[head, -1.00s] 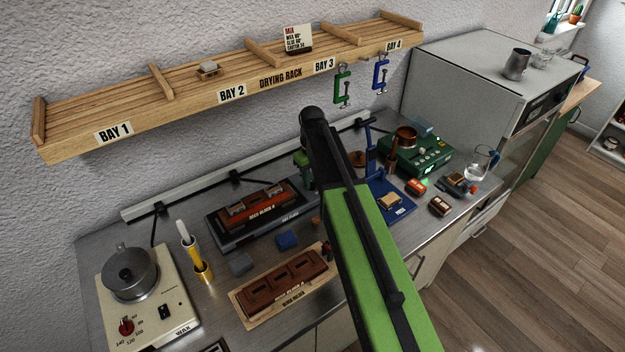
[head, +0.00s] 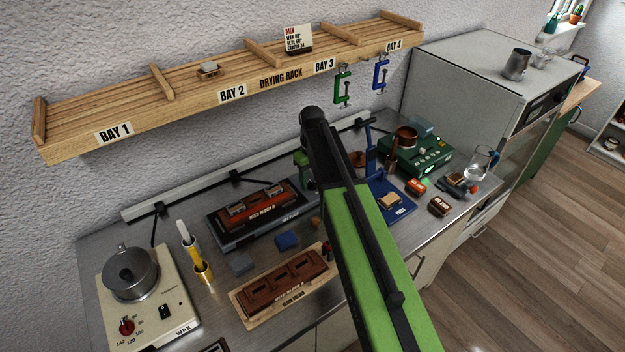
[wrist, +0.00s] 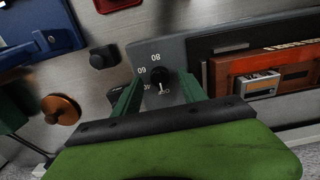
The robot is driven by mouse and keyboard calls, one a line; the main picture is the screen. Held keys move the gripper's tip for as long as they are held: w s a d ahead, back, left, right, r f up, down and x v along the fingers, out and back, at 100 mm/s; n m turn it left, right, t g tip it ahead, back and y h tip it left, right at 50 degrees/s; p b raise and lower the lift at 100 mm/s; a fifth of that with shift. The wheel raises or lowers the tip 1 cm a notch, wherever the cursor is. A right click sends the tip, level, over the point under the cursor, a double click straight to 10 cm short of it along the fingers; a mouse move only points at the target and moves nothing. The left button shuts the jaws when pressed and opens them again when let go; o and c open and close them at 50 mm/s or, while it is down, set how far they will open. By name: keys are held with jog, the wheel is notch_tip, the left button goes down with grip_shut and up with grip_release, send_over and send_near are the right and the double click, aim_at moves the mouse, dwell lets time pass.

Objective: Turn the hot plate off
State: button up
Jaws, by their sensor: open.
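The hot plate (head: 235,242) is a dark grey slab with a reddish-brown block (head: 262,209) on it, mid-counter in the head view. In the wrist view its grey panel (wrist: 183,48) carries a black knob (wrist: 160,75) with a white pointer line and printed numbers, 60 and 80 among them. The pointer is toward the bottom of the picture, but I cannot read its exact setting. My gripper (wrist: 159,86) is open, its green fingers on either side of the knob. I cannot tell whether they touch it. My arm hides the knob in the head view.
A cream wax heater (head: 180,307) with a pot and red knob stands at the left. A brown block (head: 285,280) lies in front on a wooden board. A blue stand (head: 395,208) and a green unit (head: 425,158) stand to the right. The drying rack (head: 200,97) hangs above.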

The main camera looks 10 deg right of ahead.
aim_at(312, 182)
notch_tip(312, 182, up, 17)
jog(key=p, duration=1.7)
jog(key=shift+r, duration=0.2)
